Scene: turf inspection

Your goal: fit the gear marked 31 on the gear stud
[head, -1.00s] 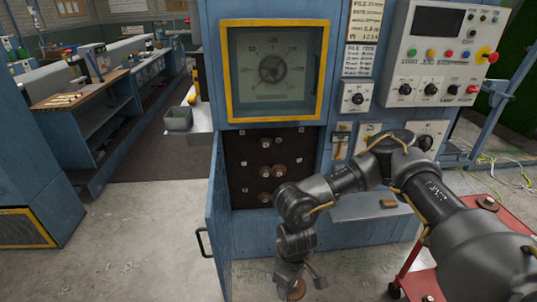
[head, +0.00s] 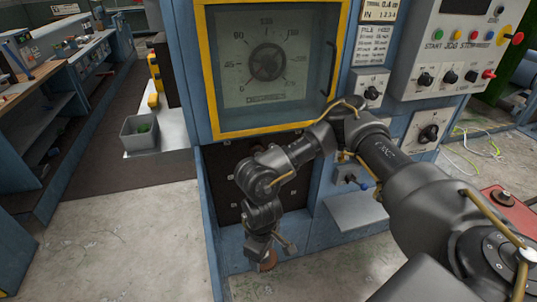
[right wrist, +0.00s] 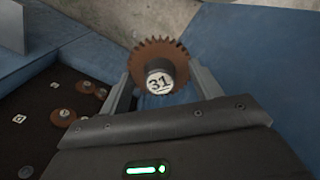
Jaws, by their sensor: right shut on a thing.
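The gear marked 31 (right wrist: 158,62) is a brown toothed disc with a pale hub bearing the number. My right gripper (right wrist: 160,85) is shut on its hub, and the gear sits between the fingers. In the head view my right gripper (head: 262,250) hangs low in front of the cabinet opening, with the gear's brown edge (head: 268,262) showing below it. In the right wrist view the panel (right wrist: 35,145) carries several brown gears (right wrist: 62,117) and small white labels. I cannot pick out the bare stud.
The blue cabinet has a yellow-framed dial window (head: 265,62) above the opening. A small ledge (head: 360,211) juts out right of the opening. A red cart (head: 512,212) stands at the right. A grey bin (head: 140,132) is at the left. Floor at the lower left is clear.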

